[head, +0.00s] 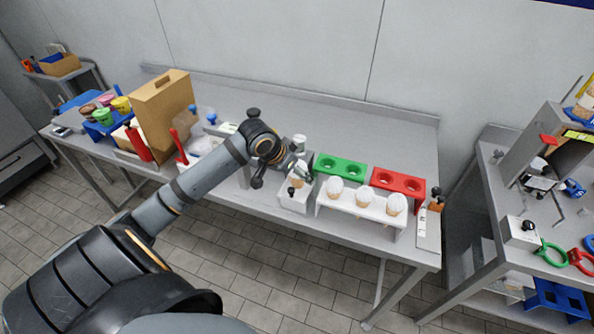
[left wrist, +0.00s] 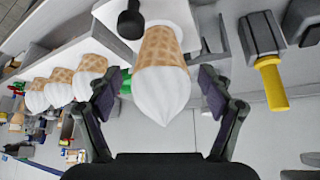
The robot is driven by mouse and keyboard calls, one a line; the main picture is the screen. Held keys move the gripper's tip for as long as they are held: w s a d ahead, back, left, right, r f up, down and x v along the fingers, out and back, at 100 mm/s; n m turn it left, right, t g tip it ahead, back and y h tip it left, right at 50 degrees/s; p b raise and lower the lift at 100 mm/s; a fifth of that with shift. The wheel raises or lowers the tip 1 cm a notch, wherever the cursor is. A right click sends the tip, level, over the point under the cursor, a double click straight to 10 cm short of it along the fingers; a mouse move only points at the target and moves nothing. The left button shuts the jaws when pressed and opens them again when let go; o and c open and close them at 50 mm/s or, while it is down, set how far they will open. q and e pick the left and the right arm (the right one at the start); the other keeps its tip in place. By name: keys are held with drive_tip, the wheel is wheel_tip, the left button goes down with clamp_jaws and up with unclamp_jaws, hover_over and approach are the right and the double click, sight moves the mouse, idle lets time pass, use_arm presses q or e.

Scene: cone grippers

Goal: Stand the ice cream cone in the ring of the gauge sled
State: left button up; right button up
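The ice cream cone (left wrist: 162,75) has a tan waffle body and white ice cream. In the left wrist view it is between the fingers of my left gripper (left wrist: 157,92), with small gaps on both sides. My left gripper (head: 293,176) is open around it. The waffle end meets the white block with a black knob, which looks like the gauge sled (head: 294,201); it also shows in the left wrist view (left wrist: 112,14). The ring is hidden, so I cannot tell whether the cone sits in it. My right gripper is not in view.
A white rack (head: 344,209) with three cones stands right of the block. Green (head: 341,168) and red (head: 413,187) holed holders stand behind it. A cardboard carrier (head: 163,111) and a red bottle (head: 137,144) stand to the left. The back of the table is clear.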

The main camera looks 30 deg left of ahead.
use_arm(q)
wheel_tip(320, 180, up, 10)
idle(0.6)
idle(0.6)
